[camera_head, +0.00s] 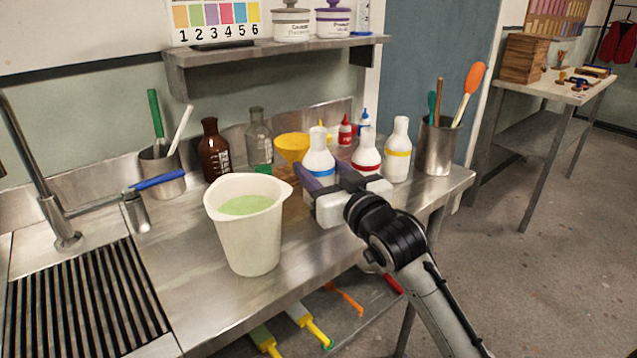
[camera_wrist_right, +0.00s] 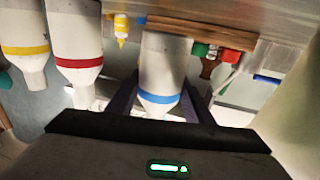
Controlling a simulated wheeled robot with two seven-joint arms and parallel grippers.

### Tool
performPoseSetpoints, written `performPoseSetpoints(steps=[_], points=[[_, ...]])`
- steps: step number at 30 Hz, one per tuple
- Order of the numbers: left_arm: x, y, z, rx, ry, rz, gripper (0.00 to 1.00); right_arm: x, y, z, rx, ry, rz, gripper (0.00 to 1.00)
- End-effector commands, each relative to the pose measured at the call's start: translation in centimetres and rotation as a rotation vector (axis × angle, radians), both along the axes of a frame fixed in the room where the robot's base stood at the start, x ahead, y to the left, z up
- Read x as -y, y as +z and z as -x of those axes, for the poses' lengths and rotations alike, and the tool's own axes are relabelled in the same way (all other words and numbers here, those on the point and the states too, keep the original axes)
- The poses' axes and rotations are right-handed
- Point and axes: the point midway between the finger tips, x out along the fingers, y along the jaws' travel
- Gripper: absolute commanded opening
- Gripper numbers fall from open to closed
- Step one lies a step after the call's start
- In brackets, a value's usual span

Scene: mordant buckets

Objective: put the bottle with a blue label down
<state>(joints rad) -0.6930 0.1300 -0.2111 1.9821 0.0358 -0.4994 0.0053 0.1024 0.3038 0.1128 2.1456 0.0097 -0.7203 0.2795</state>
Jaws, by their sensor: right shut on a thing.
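The white bottle with a blue label (camera_head: 319,157) stands roughly upright over the steel counter. My right gripper (camera_head: 328,178) is shut on it, with one finger on each side. The bottle also shows between the fingers in the right wrist view (camera_wrist_right: 163,72), which sees the scene upside down. Its base is at or near a wooden board (camera_wrist_right: 200,30); I cannot tell whether they touch. A bottle with a red label (camera_head: 366,154) and one with a yellow label (camera_head: 397,151) are to its right. My left gripper is out of view.
A white jug of green liquid (camera_head: 250,245) stands left of my gripper. A yellow funnel (camera_head: 291,147), brown bottle (camera_head: 214,152) and clear bottle (camera_head: 259,140) stand behind. A steel pot of utensils (camera_head: 437,150) is at right. The counter (camera_head: 200,270) has bare room in front.

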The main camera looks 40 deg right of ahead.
Motion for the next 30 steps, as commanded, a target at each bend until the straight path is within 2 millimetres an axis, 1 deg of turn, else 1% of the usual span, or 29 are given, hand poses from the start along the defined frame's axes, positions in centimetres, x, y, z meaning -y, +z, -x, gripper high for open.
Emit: performPoseSetpoints(steps=[1, 4, 13, 16, 17, 18, 20, 28, 30], points=[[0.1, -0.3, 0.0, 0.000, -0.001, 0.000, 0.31, 0.0, -1.1, 0.0, -0.002, 0.000, -0.001, 0.17], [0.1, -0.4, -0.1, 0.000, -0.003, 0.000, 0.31, 0.0, -2.1, 0.0, 0.000, 0.000, -0.001, 0.17], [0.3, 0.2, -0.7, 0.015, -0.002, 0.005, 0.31, 0.0, -2.2, 0.0, 0.003, 0.000, 0.000, 0.17], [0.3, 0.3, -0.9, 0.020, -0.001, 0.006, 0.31, 0.0, -2.5, 0.0, 0.002, 0.000, 0.000, 0.17], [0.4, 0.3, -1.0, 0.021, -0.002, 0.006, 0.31, 0.0, -2.7, 0.0, 0.000, 0.000, 0.000, 0.48], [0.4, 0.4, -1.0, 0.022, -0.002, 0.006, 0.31, 0.0, -2.6, 0.0, 0.000, 0.000, 0.000, 0.55], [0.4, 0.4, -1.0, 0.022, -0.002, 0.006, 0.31, 0.0, -2.6, 0.0, 0.000, 0.000, 0.000, 0.65], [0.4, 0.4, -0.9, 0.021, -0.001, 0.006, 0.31, 0.0, -2.6, 0.0, 0.000, 0.000, 0.000, 0.66], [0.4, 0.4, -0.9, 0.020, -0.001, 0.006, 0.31, 0.0, -2.3, 0.0, 0.001, 0.000, 0.001, 0.66]])
